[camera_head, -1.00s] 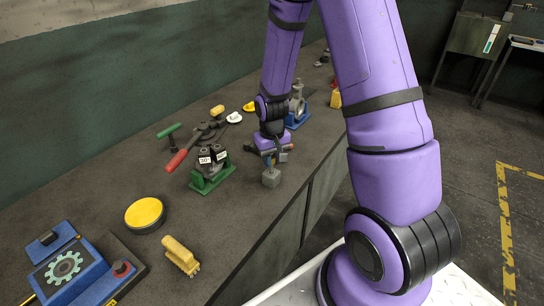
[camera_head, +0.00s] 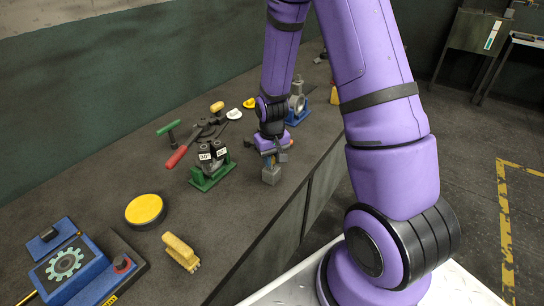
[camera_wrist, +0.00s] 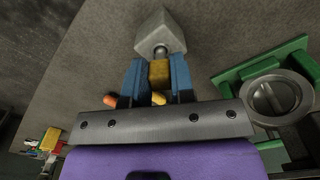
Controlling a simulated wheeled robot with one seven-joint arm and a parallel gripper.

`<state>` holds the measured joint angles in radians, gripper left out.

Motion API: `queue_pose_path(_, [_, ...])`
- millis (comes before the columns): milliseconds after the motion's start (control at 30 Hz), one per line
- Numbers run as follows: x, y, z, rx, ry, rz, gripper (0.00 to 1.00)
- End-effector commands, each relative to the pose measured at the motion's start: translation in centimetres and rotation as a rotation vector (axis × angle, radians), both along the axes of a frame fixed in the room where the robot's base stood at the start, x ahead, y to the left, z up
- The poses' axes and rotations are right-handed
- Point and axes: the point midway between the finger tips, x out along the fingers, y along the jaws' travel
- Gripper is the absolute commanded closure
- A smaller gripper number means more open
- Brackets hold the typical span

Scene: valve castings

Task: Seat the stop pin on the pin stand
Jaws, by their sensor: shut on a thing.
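My gripper (camera_wrist: 160,76) has blue fingers and is shut on the stop pin, whose yellow body (camera_wrist: 159,73) shows between them in the wrist view. A short grey metal end (camera_wrist: 160,51) reaches from the yellow part to the pin stand. The pin stand (camera_wrist: 161,30) is a pale grey block just beyond the fingertips. In the head view the stand (camera_head: 271,175) sits on the bench near its front edge, directly below my gripper (camera_head: 271,161). The pin's end meets or overlaps the stand's face; I cannot tell how deep it goes.
A green fixture (camera_head: 212,177) with dark parts tagged with white labels stands left of the stand. A red-handled tool (camera_head: 178,157) lies behind it. A blue fixture (camera_head: 297,115) stands farther back. A yellow disc (camera_head: 146,210) and yellow brush (camera_head: 181,251) lie nearer. Bare bench separates them.

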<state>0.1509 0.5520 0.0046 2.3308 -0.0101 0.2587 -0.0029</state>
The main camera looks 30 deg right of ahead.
Motion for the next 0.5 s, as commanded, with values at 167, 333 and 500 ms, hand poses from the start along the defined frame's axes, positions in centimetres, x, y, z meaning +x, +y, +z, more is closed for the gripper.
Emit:
queue_pose_path(167, [0.0,0.0,-0.6,0.0,0.0,0.0,1.0])
queue_pose_path(333, [0.0,0.0,-1.1,0.0,0.0,0.0,1.0])
queue_pose_path(500, [0.0,0.0,-1.6,0.0,0.001,0.0,1.0])
